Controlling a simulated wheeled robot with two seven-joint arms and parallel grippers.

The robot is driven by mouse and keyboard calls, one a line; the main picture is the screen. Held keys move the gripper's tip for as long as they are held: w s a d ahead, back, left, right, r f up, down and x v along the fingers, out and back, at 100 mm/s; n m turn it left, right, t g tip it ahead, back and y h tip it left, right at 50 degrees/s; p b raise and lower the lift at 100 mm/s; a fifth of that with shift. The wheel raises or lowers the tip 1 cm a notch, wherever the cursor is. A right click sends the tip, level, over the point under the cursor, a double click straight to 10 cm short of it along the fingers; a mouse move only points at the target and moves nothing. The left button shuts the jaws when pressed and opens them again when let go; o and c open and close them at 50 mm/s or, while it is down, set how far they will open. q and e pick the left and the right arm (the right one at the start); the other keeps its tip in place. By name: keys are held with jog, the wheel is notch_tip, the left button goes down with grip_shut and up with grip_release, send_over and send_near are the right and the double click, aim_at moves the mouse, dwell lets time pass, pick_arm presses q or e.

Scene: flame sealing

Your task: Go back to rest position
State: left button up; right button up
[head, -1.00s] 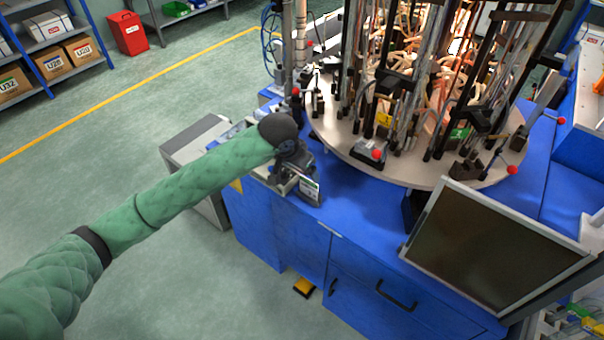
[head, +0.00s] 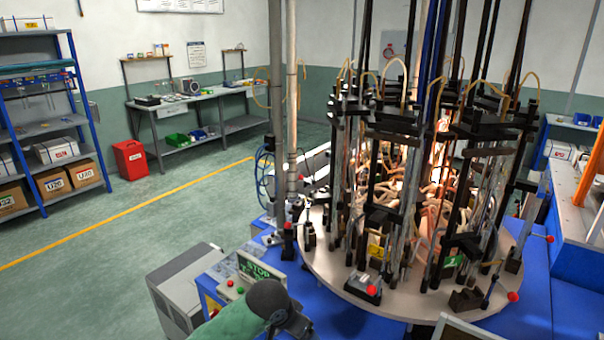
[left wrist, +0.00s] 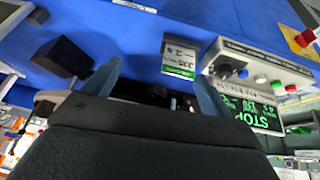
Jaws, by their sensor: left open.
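My left arm shows at the bottom of the head view, with its green sleeve and dark wrist, in front of the machine's left side. My left gripper's two fingers (left wrist: 158,80) are spread apart with nothing between them in the left wrist view. They are over the blue bench top (left wrist: 130,25), near a small label card (left wrist: 178,58). The fingertips are out of sight in the head view. My right gripper is in neither view.
The round flame-sealing machine table (head: 330,262) carries tall rods, tubes and glowing flames. A control panel (head: 232,290) with a green STOP display (head: 258,268) stands left of it, beside a grey cabinet (head: 185,280). The floor farther left is clear up to the shelves (head: 45,130).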

pick_arm(q)
jog(key=s+a+f+n+y, duration=0.15)
jog(key=s+a+f, duration=0.25)
jog(key=s+a, duration=0.45)
jog(key=s+a+f+n+y, duration=0.15)
jog(key=s+a+f, duration=0.3)
jog(key=s, duration=0.65)
jog(key=s+a+f+n, duration=0.2)
jog(key=s+a+f, duration=0.1)
jog(key=s+a, duration=0.5)
notch_tip(320, 180, down, 27)
jog(key=d+g+b, duration=0.1)
jog(key=d+b, duration=0.1)
jog(key=s+f, duration=0.3)
jog(key=f, duration=0.9)
jog(key=s+f+g+b, duration=0.1)
jog(key=s+f, duration=0.3)
jog(key=f, duration=0.8)
jog(key=shift+s+d+f, duration=0.2)
jog(key=shift+d+f, duration=0.05)
jog(key=shift+d, duration=0.05)
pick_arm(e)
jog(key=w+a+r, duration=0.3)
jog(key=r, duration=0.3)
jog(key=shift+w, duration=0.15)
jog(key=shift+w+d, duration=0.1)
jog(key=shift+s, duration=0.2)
